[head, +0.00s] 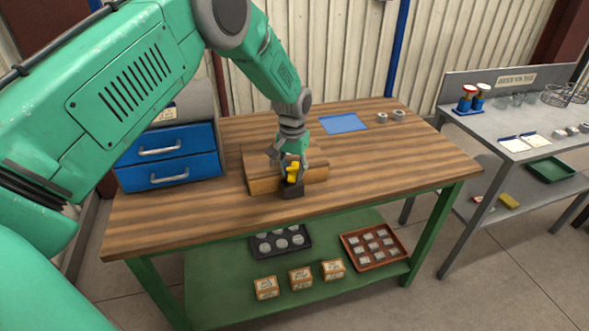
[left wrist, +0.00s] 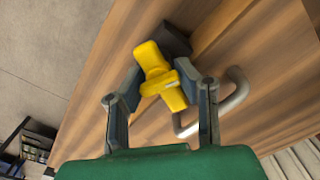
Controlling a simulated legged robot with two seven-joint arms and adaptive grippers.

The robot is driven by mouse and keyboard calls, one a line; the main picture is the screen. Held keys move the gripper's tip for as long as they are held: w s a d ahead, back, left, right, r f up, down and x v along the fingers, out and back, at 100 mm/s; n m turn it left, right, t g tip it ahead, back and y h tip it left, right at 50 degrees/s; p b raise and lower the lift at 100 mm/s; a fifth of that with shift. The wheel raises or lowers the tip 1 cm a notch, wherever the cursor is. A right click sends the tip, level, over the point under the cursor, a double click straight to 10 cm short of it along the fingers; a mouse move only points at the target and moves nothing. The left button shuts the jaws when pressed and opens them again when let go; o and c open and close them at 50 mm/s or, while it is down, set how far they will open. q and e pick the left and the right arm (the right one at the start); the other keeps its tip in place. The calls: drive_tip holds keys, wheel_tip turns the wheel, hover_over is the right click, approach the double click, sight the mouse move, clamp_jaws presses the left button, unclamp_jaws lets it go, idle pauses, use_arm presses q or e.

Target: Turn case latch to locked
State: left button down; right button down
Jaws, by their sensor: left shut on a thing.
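The wooden case (head: 262,186) lies on the workbench, with a dark latch base (head: 292,190) at its front. A yellow latch lever (head: 293,172) stands at that base. My left gripper (head: 290,160) reaches down over the case and is shut on the lever. In the left wrist view, the yellow latch lever (left wrist: 152,65) lies between the fingers of my left gripper (left wrist: 160,90), tilted in the picture. The dark base (left wrist: 175,40) shows behind it, partly hidden. A grey curved handle (left wrist: 238,92) is on the case beside the right finger. My right gripper is not in view.
Blue drawers (head: 170,158) stand left of the case. A blue sheet (head: 343,122) and two grey rings (head: 390,116) lie at the back of the bench. The bench top right of the case is clear. Trays and boxes sit on the green lower shelf (head: 215,295).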

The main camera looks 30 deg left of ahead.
sight(292, 168)
use_arm(q)
drive_tip(key=n, duration=0.5)
drive_tip(key=shift+s, duration=0.15)
drive_tip(key=shift+f, duration=0.1)
idle(0.3)
drive_tip(key=c, duration=1.3)
unclamp_jaws()
drive_tip(key=shift+c, duration=0.2)
drive_tip(key=shift+a, duration=0.1)
drive_tip(key=shift+r, duration=0.2)
wheel_tip(292, 168, up, 12)
drive_tip(key=shift+f, duration=0.2)
